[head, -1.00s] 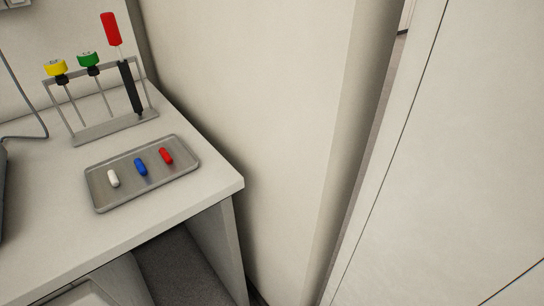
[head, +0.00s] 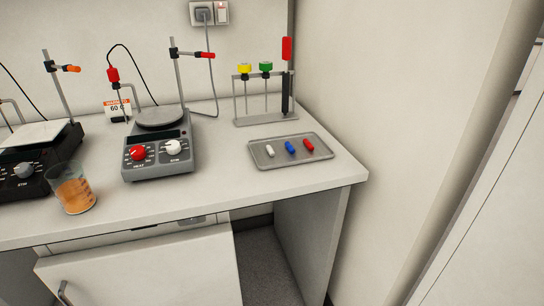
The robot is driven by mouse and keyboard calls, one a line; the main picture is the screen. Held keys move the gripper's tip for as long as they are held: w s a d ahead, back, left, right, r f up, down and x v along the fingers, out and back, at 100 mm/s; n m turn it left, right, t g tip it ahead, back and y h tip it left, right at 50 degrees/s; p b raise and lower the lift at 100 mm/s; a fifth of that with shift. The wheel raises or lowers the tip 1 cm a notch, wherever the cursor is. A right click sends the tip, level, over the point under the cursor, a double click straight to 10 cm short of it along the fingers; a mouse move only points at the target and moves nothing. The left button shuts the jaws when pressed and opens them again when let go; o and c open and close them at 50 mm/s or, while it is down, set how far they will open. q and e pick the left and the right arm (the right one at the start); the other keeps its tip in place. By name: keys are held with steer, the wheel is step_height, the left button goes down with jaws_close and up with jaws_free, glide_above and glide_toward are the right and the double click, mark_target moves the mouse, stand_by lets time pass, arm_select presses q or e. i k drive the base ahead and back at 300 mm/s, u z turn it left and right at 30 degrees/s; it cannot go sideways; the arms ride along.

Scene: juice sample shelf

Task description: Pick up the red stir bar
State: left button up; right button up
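The red stir bar (head: 309,145) is a small capsule lying in a shallow grey metal tray (head: 262,163) on the bench. It is the rightmost of three bars in a row. A blue stir bar (head: 290,147) lies to its left, and a white stir bar (head: 270,151) lies left of that. Nothing covers the red bar. Neither of my grippers shows in the head view.
A rack (head: 262,120) with yellow, green and red-handled tools stands behind the tray. Left are a grey hotplate (head: 160,149), a beaker of orange liquid (head: 74,190) and a black stirrer (head: 40,155). A wall rises right of the bench (head: 230,195); a cabinet door (head: 150,275) hangs below.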

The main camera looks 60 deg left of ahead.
mark_target(306, 142)
steer(key=k, duration=0.55)
steer(key=u, duration=1.45)
steer(key=i, duration=0.35)
steer(key=u, duration=0.1)
